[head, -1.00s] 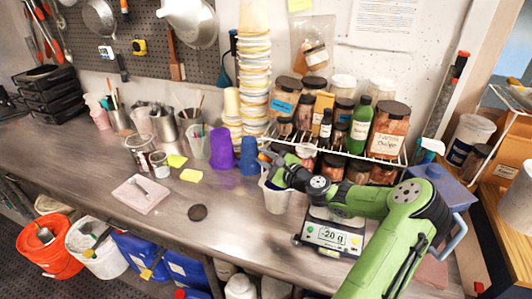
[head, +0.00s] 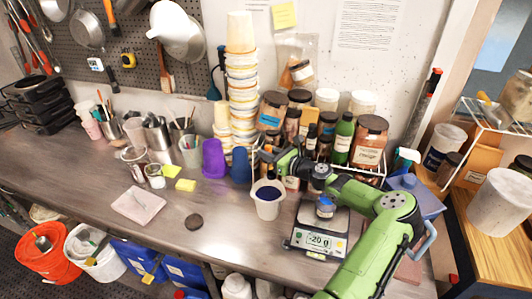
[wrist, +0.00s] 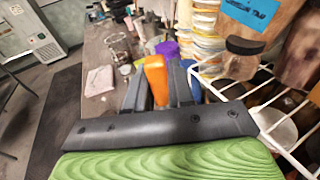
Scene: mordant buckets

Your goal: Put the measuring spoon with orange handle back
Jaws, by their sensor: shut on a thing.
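The measuring spoon's orange handle (wrist: 155,78) is between the two dark fingers of my gripper (wrist: 158,88) in the wrist view. My gripper (head: 262,156) is shut on it. The spoon's bowl is hidden in the wrist view. In the head view my gripper is above and behind the white bucket (head: 268,209), which holds dark blue contents. The spoon is too small to make out clearly there.
A scale (head: 318,243) reading -20 g stands right of the bucket, with a small blue-topped thing on it. Behind is a wire rack (head: 372,174) crowded with jars. Stacked cups (head: 241,90) and purple cup (head: 213,158) stand close by. The counter's front left is clearer.

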